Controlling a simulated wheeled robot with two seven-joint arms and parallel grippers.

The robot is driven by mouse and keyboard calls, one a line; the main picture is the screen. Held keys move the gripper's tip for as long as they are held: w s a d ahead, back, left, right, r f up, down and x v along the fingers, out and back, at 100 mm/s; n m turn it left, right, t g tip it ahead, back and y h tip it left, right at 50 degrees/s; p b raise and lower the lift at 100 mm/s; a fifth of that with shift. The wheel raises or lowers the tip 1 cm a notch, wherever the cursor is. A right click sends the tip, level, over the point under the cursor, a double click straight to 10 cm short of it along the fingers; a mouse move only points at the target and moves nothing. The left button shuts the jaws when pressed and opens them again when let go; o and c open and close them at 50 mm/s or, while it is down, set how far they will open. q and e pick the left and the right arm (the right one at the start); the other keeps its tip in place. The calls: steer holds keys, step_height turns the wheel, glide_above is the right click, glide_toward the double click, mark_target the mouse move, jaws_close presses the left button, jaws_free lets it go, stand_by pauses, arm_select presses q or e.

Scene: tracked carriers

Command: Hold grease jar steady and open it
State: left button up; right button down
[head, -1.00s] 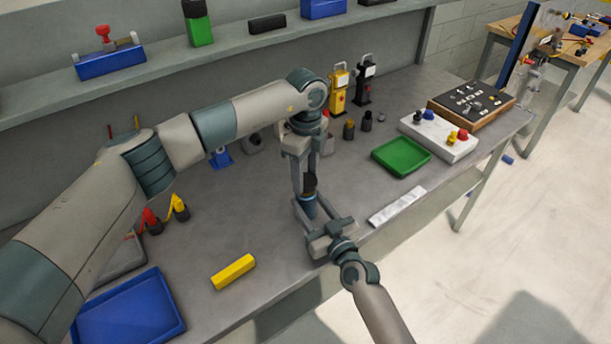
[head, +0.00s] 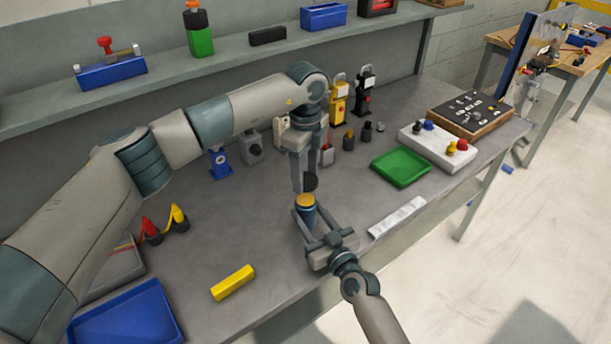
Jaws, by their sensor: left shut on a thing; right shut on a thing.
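The grease jar (head: 307,213) stands upright with a dark blue body. Its top is uncovered and shows an orange-yellow surface. My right gripper (head: 308,217) is shut around the jar body from the front. My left gripper (head: 305,182) points down from above and is shut on the black lid (head: 311,182). The lid is just above and slightly behind the jar's mouth, apart from it. Part of the lid and jar is hidden by the fingers.
The grey workbench (head: 225,235) holds a yellow block (head: 233,283), a blue tray (head: 125,318), a green tray (head: 401,167) and a white strip (head: 397,216). Small bottles and yellow and black devices stand behind the grippers. Bench space left of the jar is clear.

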steer(key=c, duration=0.9)
jaws_free()
steer(key=shift+s, duration=0.1)
arm_select(q)
step_height(320, 180, down, 2)
steer(key=shift+b, duration=0.95)
arm_select(e)
steer(key=v, duration=1)
steer(key=shift+s+d+f, duration=0.1)
steer(key=shift+s+f, duration=0.05)
arm_select(q)
steer(key=shift+f, duration=0.1)
arm_select(e)
steer(key=shift+s+d, duration=0.35)
steer(key=shift+s, duration=0.3)
